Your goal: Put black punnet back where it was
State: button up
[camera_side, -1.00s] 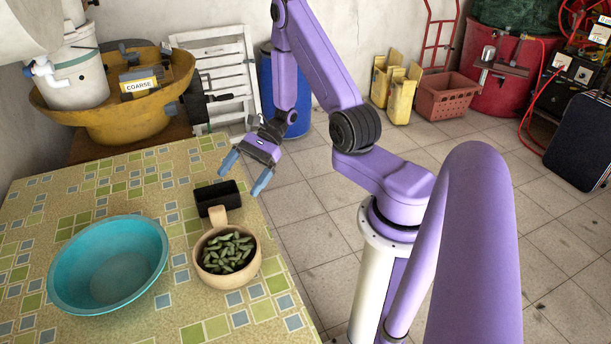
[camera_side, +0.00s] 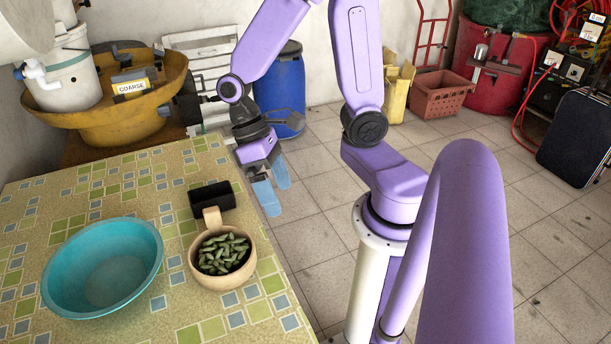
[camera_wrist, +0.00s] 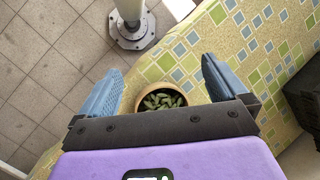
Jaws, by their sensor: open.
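The black punnet (camera_side: 212,201) is a small dark box on the patterned table, beside the handle of a wooden bowl (camera_side: 225,280). The bowl holds green pods (camera_side: 223,254). My gripper (camera_side: 278,198) is open with nothing between its blue fingers. It hangs right of the punnet, by the table's right edge, apart from it. In the wrist view my open gripper (camera_wrist: 162,68) shows with the bowl of pods (camera_wrist: 160,101) beyond it. My gripper's crossbar hides part of the bowl there. A black object (camera_wrist: 303,95) is at the right edge; I cannot tell what it is.
A teal basin (camera_side: 102,275) stands left of the wooden bowl on the table (camera_side: 110,190). A yellow tub (camera_side: 120,125) labelled COARSE and a white bucket are behind the table. A blue barrel (camera_side: 280,90) stands beyond on the tiled floor (camera_side: 320,215), which is open to the right.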

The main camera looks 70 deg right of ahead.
jog(key=s+r+n+t+h, duration=0.1)
jog(key=s+r+n+t, duration=0.3)
jog(key=n, duration=0.5)
jog(key=shift+s+r+t, duration=0.2)
jog(key=shift+s+t, duration=0.3)
jog(key=shift+s, duration=0.5)
